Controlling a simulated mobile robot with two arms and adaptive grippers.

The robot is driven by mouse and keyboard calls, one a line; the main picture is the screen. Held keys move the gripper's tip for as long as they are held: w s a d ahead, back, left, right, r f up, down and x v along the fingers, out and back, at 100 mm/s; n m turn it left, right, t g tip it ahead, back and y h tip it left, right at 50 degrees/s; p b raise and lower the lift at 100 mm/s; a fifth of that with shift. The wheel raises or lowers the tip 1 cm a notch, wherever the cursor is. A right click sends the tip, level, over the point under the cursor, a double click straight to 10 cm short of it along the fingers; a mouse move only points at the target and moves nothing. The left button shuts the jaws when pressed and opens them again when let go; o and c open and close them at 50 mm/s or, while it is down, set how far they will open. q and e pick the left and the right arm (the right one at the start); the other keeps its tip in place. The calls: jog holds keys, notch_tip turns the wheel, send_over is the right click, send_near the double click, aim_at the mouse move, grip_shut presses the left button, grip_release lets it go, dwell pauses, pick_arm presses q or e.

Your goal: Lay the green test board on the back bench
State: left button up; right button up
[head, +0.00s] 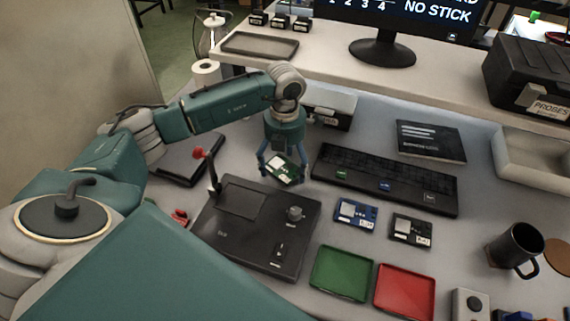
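The green test board (281,172) is between the two fingers of my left gripper (284,168), which is shut on it. The board is tilted and appears held above the bench, at the back edge of the black test device (230,237). The back bench (323,62) is the raised pale surface behind, carrying a shallow dark tray (260,44) at its left end and a monitor (383,52). My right gripper is not in view.
A blue board (354,215), a dark board (411,230), a green tray (341,273) and a red tray (404,292) lie in front. A black case (530,75) stands at right.

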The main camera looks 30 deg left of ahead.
aim_at(285, 170)
pick_arm(q)
jog(key=shift+r, duration=0.4)
notch_tip(285, 170, up, 12)
jog(key=b, duration=0.3)
jog(key=shift+f, duration=0.2)
dwell(0.9)
